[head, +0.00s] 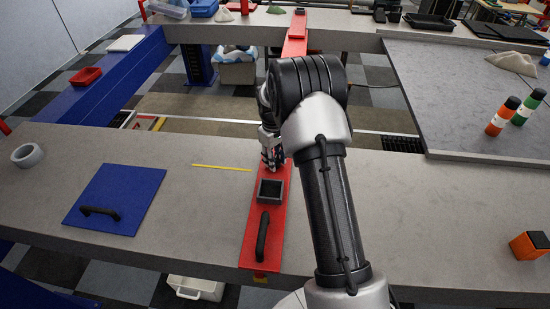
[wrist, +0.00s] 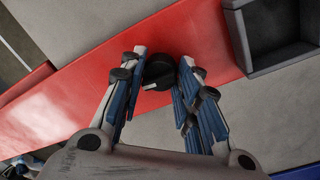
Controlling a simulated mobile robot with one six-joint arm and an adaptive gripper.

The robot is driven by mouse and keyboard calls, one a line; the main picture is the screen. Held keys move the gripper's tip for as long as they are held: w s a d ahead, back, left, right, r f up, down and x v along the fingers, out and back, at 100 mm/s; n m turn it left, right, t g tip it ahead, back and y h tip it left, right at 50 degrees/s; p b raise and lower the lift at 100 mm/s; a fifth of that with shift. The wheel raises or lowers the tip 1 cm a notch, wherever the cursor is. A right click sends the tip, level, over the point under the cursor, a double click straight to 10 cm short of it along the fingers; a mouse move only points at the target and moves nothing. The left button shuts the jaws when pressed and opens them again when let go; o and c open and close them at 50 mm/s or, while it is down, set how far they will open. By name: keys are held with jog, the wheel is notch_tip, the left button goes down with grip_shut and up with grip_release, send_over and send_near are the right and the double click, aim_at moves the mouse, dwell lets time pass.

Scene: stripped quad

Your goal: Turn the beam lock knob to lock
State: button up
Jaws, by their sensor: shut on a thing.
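The beam lock knob (wrist: 159,74) is a round black knob with a pale mark on its face, on the red beam in the wrist view. My gripper (wrist: 160,82) is shut on the knob, with a blue-padded finger at each side of it. In the head view my gripper (head: 270,160) is over the far part of the red beam (head: 248,250), and the knob is hidden there behind the fingers. The beam lies across the grey bench.
A dark square open box (head: 270,190) and a black handle (head: 262,236) are on the beam, nearer than my gripper. A blue panel with a handle (head: 130,185) lies to the left. A yellow strip (head: 221,168) lies beside my gripper. Bare bench (head: 200,215) lies between panel and beam.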

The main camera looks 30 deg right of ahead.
jog(key=m+p, duration=0.1)
jog(key=m, duration=0.7)
jog(key=shift+m, duration=0.4)
jog(key=m, duration=0.4)
jog(key=shift+w+g+p, duration=0.1)
jog(key=shift+g+p, duration=0.2)
jog(key=shift+p, duration=0.1)
jog(key=shift+m, duration=2.1)
jog(key=o, duration=1.1)
